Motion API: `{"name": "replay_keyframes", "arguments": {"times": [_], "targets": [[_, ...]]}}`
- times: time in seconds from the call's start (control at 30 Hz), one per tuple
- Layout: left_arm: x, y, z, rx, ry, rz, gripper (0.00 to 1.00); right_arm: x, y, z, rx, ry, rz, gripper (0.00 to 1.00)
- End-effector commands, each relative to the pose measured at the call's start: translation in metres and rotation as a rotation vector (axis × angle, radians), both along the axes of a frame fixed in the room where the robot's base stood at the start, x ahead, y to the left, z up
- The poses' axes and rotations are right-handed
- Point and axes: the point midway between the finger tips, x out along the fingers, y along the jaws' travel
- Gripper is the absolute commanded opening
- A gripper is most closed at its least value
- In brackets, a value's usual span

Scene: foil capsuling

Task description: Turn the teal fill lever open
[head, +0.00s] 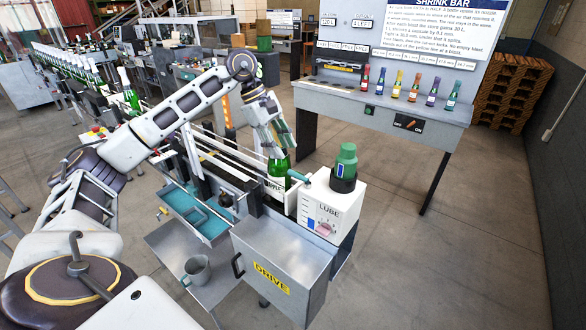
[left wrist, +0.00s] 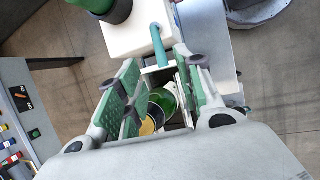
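The teal fill lever (head: 298,176) sticks out from the left side of the white LUBE box (head: 347,198). In the left wrist view the lever (left wrist: 159,45) runs from the white box (left wrist: 128,34) toward my fingers. My left gripper (head: 272,140) points down above a green bottle (head: 277,177), just left of and above the lever. In the left wrist view its fingers (left wrist: 163,82) are apart, with the bottle (left wrist: 164,101) showing between and beyond them. I see nothing gripped. The lever's end is close to the fingertips; I cannot tell whether they touch. My right gripper is not in view.
A green-topped container (head: 344,163) stands on the LUBE box. The grey DRIVE cabinet (head: 283,262) is in front, with a grey mug (head: 196,270) on a low shelf and a teal tray (head: 197,217) at left. A bench (head: 385,105) with several small coloured bottles stands behind.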

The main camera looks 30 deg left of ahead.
Motion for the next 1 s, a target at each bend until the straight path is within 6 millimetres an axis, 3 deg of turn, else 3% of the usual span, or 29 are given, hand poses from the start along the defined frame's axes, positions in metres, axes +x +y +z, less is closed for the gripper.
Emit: {"name": "replay_keyframes", "arguments": {"times": [0.6, 1.0], "targets": [[0.011, -0.031, -0.068, 0.0, 0.0, -0.001, 0.36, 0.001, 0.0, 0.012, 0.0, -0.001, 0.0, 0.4], [0.013, -0.034, -0.077, 0.0, -0.001, -0.001, 0.36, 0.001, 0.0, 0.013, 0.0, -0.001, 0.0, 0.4]]}}
